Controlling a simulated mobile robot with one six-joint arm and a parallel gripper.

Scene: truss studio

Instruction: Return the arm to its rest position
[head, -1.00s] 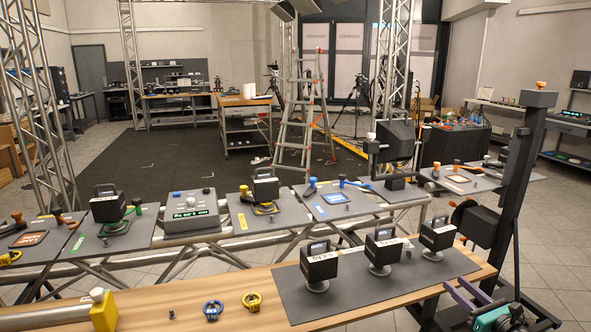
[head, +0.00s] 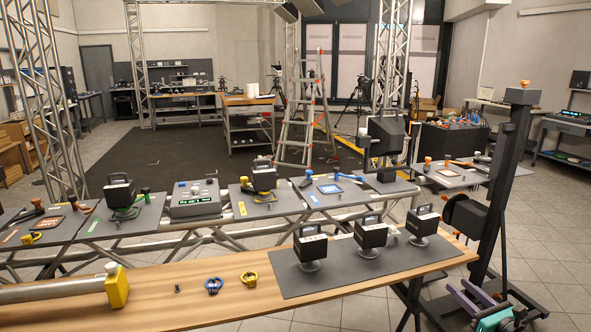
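My gripper (head: 460,288) shows low at the right of the head view, with two purple fingers side by side and a teal part behind them. A dark gap shows between the fingers and I see nothing held there, so it looks open. It is beyond the right end of the wooden bench, in front of the foot of a black post, apart from the things on the bench. The rest of my arm is mostly out of frame.
The black post (head: 506,170) stands close behind my gripper. The wooden bench (head: 190,301) carries a dark mat (head: 330,283) with three black boxes, a yellow block (head: 117,286) and blue and yellow rings. A truss with several grey panels runs behind. Floor at the lower right is open.

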